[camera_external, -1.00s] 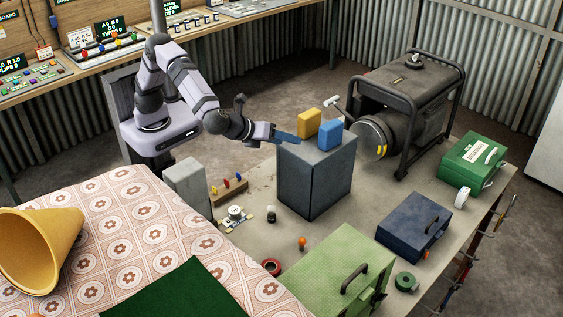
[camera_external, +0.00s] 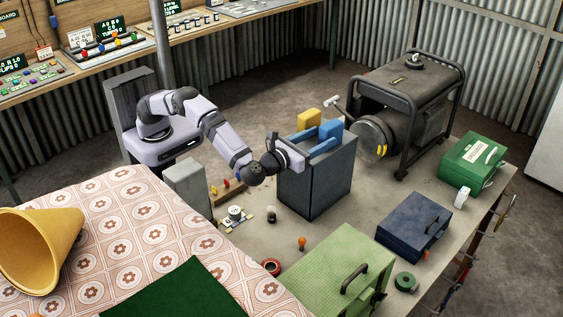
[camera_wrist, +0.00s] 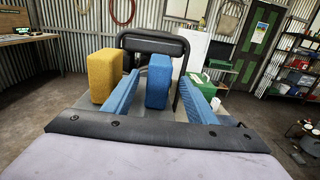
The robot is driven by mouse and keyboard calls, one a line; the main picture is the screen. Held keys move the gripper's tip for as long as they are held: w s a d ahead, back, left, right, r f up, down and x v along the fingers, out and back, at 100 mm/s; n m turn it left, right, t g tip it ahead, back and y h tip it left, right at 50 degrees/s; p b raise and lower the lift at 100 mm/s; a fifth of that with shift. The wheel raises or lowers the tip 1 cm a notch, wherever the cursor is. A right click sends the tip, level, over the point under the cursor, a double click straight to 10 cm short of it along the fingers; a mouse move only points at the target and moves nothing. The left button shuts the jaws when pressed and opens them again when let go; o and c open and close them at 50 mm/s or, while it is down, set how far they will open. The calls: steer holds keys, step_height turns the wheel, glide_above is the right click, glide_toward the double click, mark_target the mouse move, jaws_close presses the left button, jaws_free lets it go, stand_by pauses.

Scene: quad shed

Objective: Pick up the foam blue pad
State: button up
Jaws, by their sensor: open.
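The foam blue pad (camera_external: 332,129) stands upright on top of the dark grey box (camera_external: 314,181). In the wrist view the blue pad (camera_wrist: 158,82) stands ahead, between the two blue fingers and nearer the right one. My gripper (camera_external: 323,139) is open and reaches over the box top from the left, its fingers level and pointing toward the pad. The fingers also frame the pad in the wrist view (camera_wrist: 160,98). In the outside view the near finger covers part of the pad's lower side. Whether the fingers touch the pad cannot be told.
A yellow foam pad (camera_external: 309,119) stands beside the blue one, just outside the left finger in the wrist view (camera_wrist: 104,76). A dark generator (camera_external: 405,100) with a round drum stands close behind the box. Small parts lie on the bench left of the box.

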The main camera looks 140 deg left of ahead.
mark_target(331, 132)
steer(key=shift+a+f+p, duration=0.15)
steer(key=shift+a+p, duration=0.65)
steer(key=shift+a, duration=0.65)
steer(key=shift+a+f+p, duration=0.1)
steer(key=shift+a+p, duration=0.65)
steer(key=shift+a, duration=0.7)
steer(key=shift+c, duration=0.4)
steer(key=c, duration=1.1)
steer(key=shift+o, duration=0.2)
steer(key=shift+r, duration=0.1)
step_height(331, 132, up, 10)
steer(key=b, duration=0.3)
